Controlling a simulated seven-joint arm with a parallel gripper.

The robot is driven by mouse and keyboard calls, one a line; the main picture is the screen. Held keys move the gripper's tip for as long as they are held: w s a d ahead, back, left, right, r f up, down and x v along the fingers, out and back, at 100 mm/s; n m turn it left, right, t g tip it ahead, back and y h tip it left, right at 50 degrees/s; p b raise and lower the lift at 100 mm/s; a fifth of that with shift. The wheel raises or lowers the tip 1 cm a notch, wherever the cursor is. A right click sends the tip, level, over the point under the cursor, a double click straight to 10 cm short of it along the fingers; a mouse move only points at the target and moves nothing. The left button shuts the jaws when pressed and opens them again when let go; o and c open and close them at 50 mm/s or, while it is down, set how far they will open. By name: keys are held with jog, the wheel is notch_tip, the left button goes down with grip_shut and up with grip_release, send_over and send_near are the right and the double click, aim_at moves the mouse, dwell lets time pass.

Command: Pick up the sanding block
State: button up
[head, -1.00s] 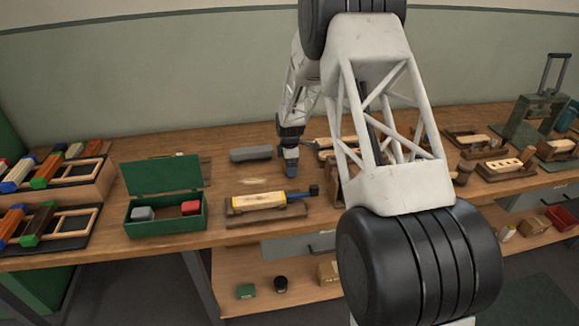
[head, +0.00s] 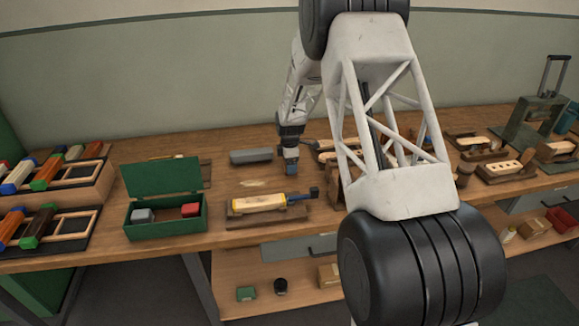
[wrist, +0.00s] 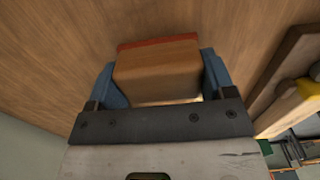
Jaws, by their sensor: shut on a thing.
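The sanding block (wrist: 158,72) is a wooden block with a red face along its far edge in the wrist view. My gripper (wrist: 160,80) has its two blue fingers shut on its left and right sides. In the head view my gripper (head: 291,163) points down over the back middle of the bench, between a grey block and a wooden holder. The sanding block cannot be made out there. Whether it touches the bench or hangs just above it I cannot tell.
An open green box (head: 166,226) stands at the left. Wooden fixtures (head: 507,166) are at the right. Some bench between these is clear.

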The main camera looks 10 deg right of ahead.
jog(key=shift+r, duration=4.4)
jog(key=o, duration=0.4)
jog(key=shift+c, duration=1.1)
jog(key=shift+s+a+r, duration=0.15)
jog(key=shift+s+a, duration=0.3)
jog(key=shift+s, duration=0.05)
jog(key=s+a+r, duration=0.1)
jog(key=s+a, duration=0.3)
jog(key=s, duration=0.5)
jog(key=s+a+r, duration=0.1)
jog(key=s+a, duration=0.4)
jog(key=s, duration=0.3)
jog(key=shift+s+a+r, duration=0.15)
jog(key=shift+s+r, duration=0.1)
jog(key=shift+s, duration=0.1)
